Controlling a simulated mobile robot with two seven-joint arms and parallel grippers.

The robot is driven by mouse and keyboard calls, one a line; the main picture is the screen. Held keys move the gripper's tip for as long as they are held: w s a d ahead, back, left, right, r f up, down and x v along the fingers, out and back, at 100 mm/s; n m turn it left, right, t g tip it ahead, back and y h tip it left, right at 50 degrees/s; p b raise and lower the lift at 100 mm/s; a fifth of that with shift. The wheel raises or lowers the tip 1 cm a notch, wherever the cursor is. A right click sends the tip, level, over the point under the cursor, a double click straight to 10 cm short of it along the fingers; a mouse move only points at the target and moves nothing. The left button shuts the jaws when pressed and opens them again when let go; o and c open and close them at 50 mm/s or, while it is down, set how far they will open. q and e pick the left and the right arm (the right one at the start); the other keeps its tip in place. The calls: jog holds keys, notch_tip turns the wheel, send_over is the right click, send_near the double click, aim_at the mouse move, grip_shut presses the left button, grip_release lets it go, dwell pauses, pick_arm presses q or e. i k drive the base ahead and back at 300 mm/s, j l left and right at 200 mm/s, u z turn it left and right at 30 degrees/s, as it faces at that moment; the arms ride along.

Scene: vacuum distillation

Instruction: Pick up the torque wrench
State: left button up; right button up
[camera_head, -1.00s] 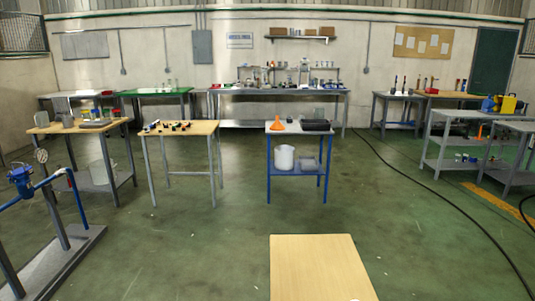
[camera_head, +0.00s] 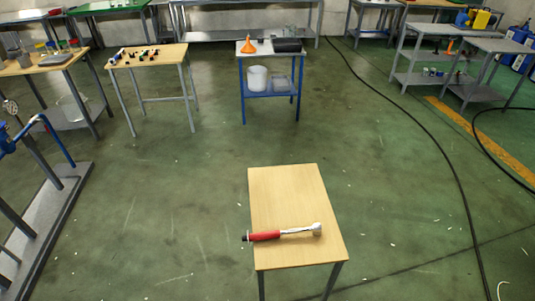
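The torque wrench (camera_head: 283,233) lies across the front half of a small wooden table (camera_head: 287,190) in the head view. Its red handle with a dark end points left and reaches slightly past the table's left edge. Its silver shaft and round head lie to the right, near the table's right edge. Neither of my grippers shows in the view, and nothing is touching the wrench.
Open green floor surrounds the small table. A black cable (camera_head: 425,125) runs along the floor at the right. A blue cart (camera_head: 270,75) and a wooden workbench (camera_head: 150,57) stand behind. A metal frame with blue piping (camera_head: 42,215) stands at the left.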

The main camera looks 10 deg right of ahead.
aim_at(317, 228)
jog(key=z, duration=0.25)
jog(key=i+j+z, duration=0.15)
jog(key=j+z, duration=0.65)
jog(key=i+j+z, duration=0.1)
jog(key=j, duration=0.85)
jog(key=j+z, duration=0.1)
jog(key=j, duration=0.85)
jog(key=i, duration=0.05)
